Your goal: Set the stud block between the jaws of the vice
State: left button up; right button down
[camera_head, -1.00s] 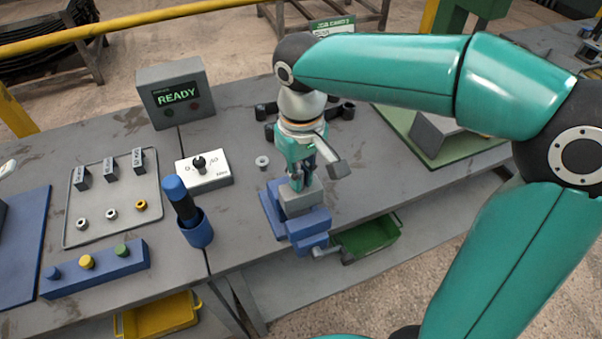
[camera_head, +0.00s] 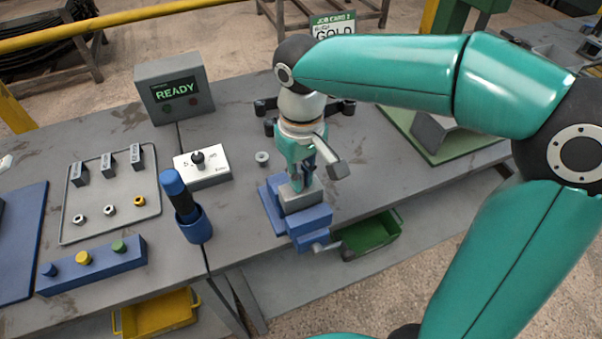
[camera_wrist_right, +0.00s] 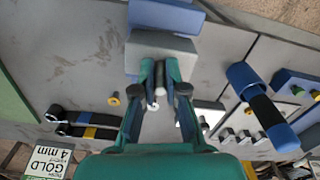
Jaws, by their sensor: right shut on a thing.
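The grey stud block (camera_head: 301,199) is at the blue vice (camera_head: 311,221), between its blue jaws as far as the head view shows. My right gripper (camera_head: 301,184) is above it, pointing down and shut on it. In the right wrist view the fingertips (camera_wrist_right: 160,86) close around the upright stud, beside the block's grey face (camera_wrist_right: 160,50). Blue vice parts (camera_wrist_right: 166,14) show beyond the block. The block's underside is hidden, so I cannot tell whether it rests on the vice bed. My left gripper is not in view.
A blue cup (camera_head: 199,228) with a dark-handled tool stands left of the vice. A white switch box (camera_head: 203,168), a READY display box (camera_head: 170,92) and a tray (camera_head: 104,227) with blocks and nuts are further left. A green bin (camera_head: 372,234) sits below the table edge.

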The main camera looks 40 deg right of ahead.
jog(key=shift+f+b, duration=0.75)
jog(key=shift+f, duration=0.25)
jog(key=c, duration=0.7)
grip_release()
jog(key=shift+o, duration=0.2)
jog(key=shift+r+p, duration=3.15)
jog(key=shift+r, duration=0.35)
jog(key=shift+s+f, duration=0.1)
